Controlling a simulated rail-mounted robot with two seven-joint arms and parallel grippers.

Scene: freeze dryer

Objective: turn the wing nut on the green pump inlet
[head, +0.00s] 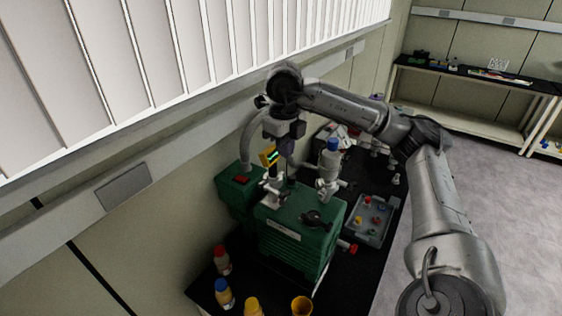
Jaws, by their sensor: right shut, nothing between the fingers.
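The green pump (292,243) stands on the black bench below my right arm. A pale metal fitting (271,190) rises from its top at the back left, where a grey hose comes down. The wing nut itself is too small and too covered to make out. My right gripper (286,160) points down just above this fitting and is shut with nothing in it. I cannot tell whether its fingertips touch the fitting. A yellow block with a lit display (269,156) shows beside the gripper. My left gripper is not in view.
A blue-capped bottle (331,158) stands right of the gripper. A grey tray (369,222) with small coloured parts lies right of the pump. Bottles with red (221,257) and blue (224,292) caps stand at the front left. The wall (160,190) is close behind.

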